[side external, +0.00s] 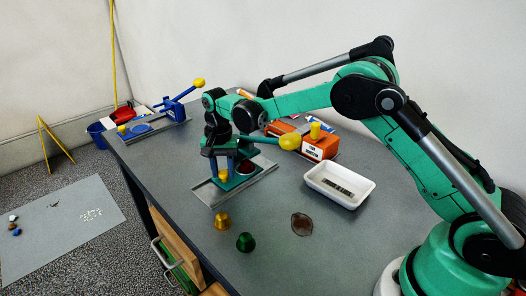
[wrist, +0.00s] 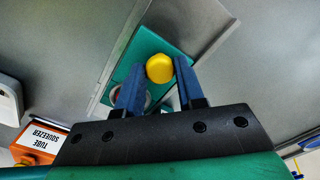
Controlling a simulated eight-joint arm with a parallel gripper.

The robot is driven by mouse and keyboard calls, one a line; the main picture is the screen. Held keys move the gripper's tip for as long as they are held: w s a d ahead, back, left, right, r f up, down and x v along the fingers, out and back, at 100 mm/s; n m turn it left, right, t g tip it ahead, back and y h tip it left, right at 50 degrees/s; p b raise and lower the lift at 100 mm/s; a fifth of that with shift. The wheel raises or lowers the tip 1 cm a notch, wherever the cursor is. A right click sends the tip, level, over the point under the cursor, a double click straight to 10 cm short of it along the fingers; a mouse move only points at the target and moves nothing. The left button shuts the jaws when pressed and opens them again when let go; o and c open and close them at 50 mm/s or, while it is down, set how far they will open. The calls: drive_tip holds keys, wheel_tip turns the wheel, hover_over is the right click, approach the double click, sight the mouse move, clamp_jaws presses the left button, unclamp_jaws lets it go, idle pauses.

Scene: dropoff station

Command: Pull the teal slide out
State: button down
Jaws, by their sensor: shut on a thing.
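The teal slide (side external: 238,182) is a flat teal plate low on a grey metal base (side external: 262,181) in the side external view. It also shows in the wrist view (wrist: 149,45). A yellow knob (wrist: 160,68) stands on the slide near one end. My gripper (wrist: 158,76) is shut on this knob, with a blue finger on each side. In the side external view my gripper (side external: 220,167) points down over the knob and hides part of the slide. A round, dark red-topped piece (side external: 246,167) is at the slide's other end, partly hidden in the wrist view.
A teal lever with a yellow ball (side external: 289,142) reaches right above the base. An orange tube squeezer (side external: 320,147) and white tray (side external: 339,185) stand to the right.

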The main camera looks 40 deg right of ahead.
drive_tip(key=a, duration=0.7)
drive_tip(key=c, duration=0.5)
unclamp_jaws()
drive_tip(key=shift+c, duration=0.2)
drive_tip(key=shift+d, duration=0.1)
drive_tip(key=shift+r, duration=0.1)
wheel_tip(320, 180, up, 5)
drive_tip(key=shift+r, duration=0.2)
